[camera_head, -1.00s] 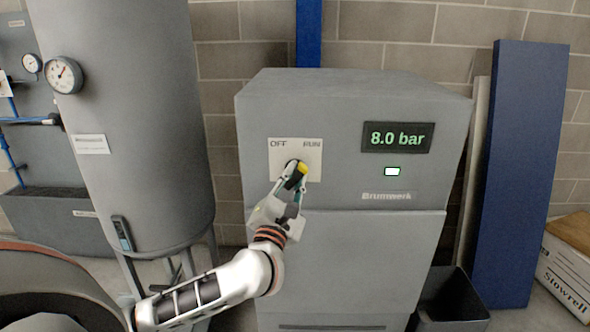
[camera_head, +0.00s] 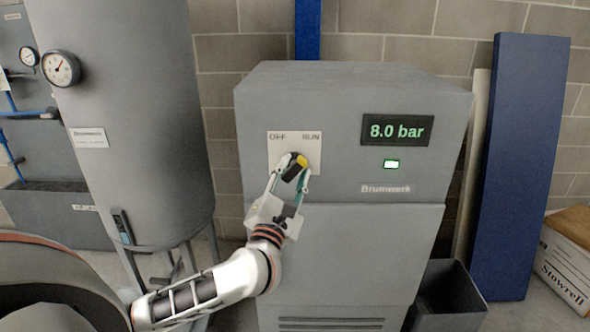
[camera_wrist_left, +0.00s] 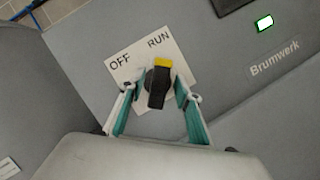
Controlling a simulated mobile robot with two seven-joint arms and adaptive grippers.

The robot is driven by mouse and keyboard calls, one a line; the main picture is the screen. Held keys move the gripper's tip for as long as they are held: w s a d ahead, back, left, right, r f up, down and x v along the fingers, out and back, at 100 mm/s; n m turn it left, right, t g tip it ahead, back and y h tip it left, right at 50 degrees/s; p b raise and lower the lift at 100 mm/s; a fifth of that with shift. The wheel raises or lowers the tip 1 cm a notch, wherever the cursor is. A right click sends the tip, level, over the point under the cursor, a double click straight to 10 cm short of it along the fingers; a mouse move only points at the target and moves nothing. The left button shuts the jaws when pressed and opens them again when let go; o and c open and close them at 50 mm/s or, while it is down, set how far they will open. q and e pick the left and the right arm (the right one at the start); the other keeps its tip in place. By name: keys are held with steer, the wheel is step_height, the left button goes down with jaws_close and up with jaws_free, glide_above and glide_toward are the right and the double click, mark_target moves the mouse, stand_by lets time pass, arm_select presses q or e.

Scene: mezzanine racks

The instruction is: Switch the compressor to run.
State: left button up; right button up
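The grey compressor (camera_head: 350,240) stands ahead with a pale switch plate (camera_head: 275,150) marked OFF at left and RUN at right. Its black rotary knob (camera_head: 292,173) has a yellow tip, which points up and right to the RUN side. In the left wrist view the knob (camera_wrist_left: 157,92) also points toward RUN. My left gripper (camera_head: 294,178) is at the plate with its fingers spread on either side of the knob. In the wrist view a gap shows between the left finger and the knob. My right gripper is out of view.
The compressor's display (camera_head: 397,130) reads 8.0 bar, and a small green indicator (camera_head: 391,164) below it is lit. A grey tank (camera_head: 140,150) with a gauge stands at left. A dark bin (camera_head: 450,297), a blue panel (camera_head: 515,170) and a box (camera_head: 567,265) are at right.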

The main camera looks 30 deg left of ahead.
arm_select(q)
steer(key=v, duration=1)
steer(key=shift+s+d, duration=0.15)
steer(key=shift+s, duration=0.2)
steer(key=shift+f, duration=0.1)
steer(key=s+d+f+m+h, duration=0.3)
steer(key=d+f+m+h, duration=1)
steer(key=m, duration=1.1)
steer(key=s+f+m+g+y, duration=0.1)
steer(key=s+f+m+g, duration=0.2)
steer(key=f, duration=0.6)
steer(key=s+f+m+g+y, duration=0.2)
steer(key=s+f+m+g, duration=0.1)
steer(key=f, duration=0.6)
steer(key=s+f+m+g+y, duration=0.1)
steer(key=s+f+m+g, duration=0.2)
steer(key=f, duration=0.7)
steer(key=shift+s+d+m+g, duration=0.2)
steer(key=shift+s+m+g, duration=0.3)
steer(key=shift+m, duration=0.5)
